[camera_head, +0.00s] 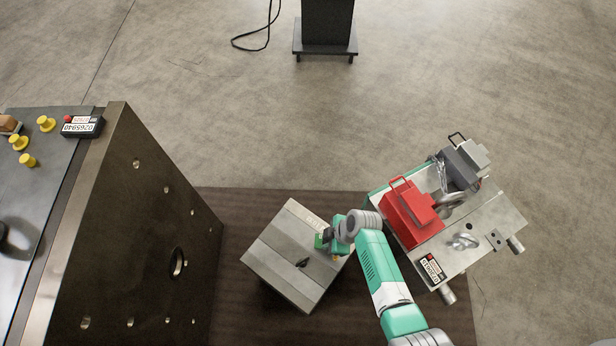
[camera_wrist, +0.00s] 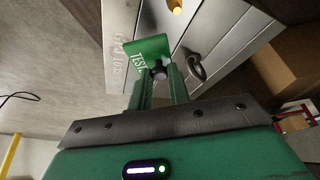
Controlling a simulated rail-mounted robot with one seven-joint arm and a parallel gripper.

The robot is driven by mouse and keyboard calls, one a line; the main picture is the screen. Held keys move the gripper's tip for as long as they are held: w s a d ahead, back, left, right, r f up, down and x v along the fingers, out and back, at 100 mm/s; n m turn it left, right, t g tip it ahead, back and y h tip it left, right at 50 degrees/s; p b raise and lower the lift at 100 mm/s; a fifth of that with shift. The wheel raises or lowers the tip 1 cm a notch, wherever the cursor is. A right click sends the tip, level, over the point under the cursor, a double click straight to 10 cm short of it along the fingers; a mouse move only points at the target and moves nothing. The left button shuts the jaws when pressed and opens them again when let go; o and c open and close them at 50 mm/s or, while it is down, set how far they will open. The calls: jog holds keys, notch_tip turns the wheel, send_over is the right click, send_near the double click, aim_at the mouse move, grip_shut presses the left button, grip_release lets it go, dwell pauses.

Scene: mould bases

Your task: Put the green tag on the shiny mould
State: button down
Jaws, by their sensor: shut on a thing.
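My gripper (camera_head: 327,240) is over the top right part of the pale, shiny metal mould (camera_head: 285,238). It is shut on the green tag (camera_head: 318,241), which shows only as a small patch in the head view. In the wrist view, the fingertips (camera_wrist: 160,72) hold the tag (camera_wrist: 147,48) by its lower edge, and its white lettering reads "TEST". The mould (camera_wrist: 119,50) lies behind the tag, with engraved lettering and a lifting ring (camera_wrist: 194,68) on it. I cannot tell whether the tag touches the mould.
A large dark brown plate (camera_head: 140,230) with holes stands to the left, beside a bench with yellow knobs (camera_head: 46,124) and a small counter (camera_head: 82,126). To the right, a metal base carries a red box (camera_head: 408,210) and grey parts (camera_head: 466,165). A brown box (camera_wrist: 285,70) shows in the wrist view.

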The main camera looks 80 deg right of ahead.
jog(key=shift+s+a+r, duration=0.1)
jog(key=shift+s+a, duration=0.2)
jog(key=shift+s, duration=0.5)
jog(key=shift+s+a+r, duration=0.1)
jog(key=shift+s+a, duration=0.2)
jog(key=shift+s, duration=0.5)
